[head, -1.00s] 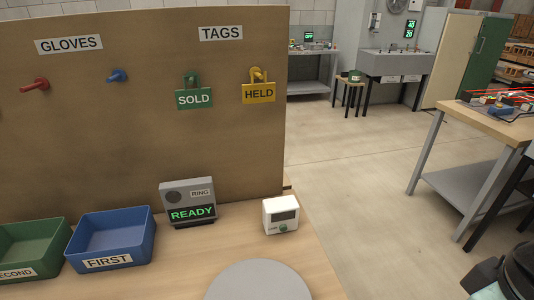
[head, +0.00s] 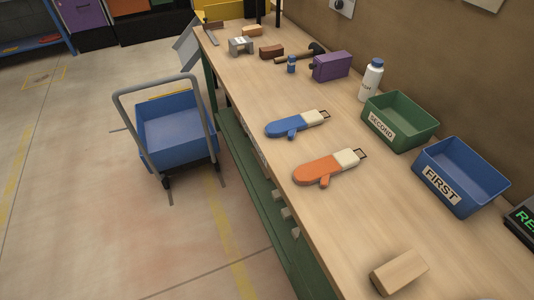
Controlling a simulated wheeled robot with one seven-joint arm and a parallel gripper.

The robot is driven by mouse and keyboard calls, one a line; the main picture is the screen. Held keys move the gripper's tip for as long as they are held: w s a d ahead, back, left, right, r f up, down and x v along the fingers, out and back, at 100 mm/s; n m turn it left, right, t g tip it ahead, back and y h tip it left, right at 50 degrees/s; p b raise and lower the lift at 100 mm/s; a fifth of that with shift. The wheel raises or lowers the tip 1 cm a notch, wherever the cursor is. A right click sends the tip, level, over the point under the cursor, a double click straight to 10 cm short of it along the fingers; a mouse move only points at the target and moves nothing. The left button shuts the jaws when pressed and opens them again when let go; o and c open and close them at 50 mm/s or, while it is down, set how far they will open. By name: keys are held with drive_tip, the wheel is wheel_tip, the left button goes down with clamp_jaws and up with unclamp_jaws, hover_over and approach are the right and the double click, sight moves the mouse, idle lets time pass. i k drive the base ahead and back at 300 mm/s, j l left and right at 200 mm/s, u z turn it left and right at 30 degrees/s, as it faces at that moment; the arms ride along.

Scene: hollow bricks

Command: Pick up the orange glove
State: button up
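The orange glove (head: 318,168) lies flat on the wooden workbench (head: 300,230). Nothing covers either glove. My gripper is not in view.
To the right of the gloves stand a green bin (head: 400,121) marked SECOND and a blue bin (head: 461,176) marked FIRST. A wooden block (head: 400,272) lies nearer. A bottle (head: 371,80), purple box (head: 331,66) and hammer (head: 300,54) lie farther back. A blue cart (head: 177,130) stands left.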

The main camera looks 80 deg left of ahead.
sight(322, 169)
drive_tip(key=k+u, duration=0.1)
drive_tip(key=u, duration=1.65)
drive_tip(key=i+j, duration=0.25)
drive_tip(key=j, duration=0.25)
drive_tip(key=i+j+u, duration=0.1)
drive_tip(key=i+j, duration=0.15)
drive_tip(key=j, duration=0.2)
drive_tip(key=i+j, duration=0.3)
drive_tip(key=j, duration=0.2)
drive_tip(key=u, duration=0.05)
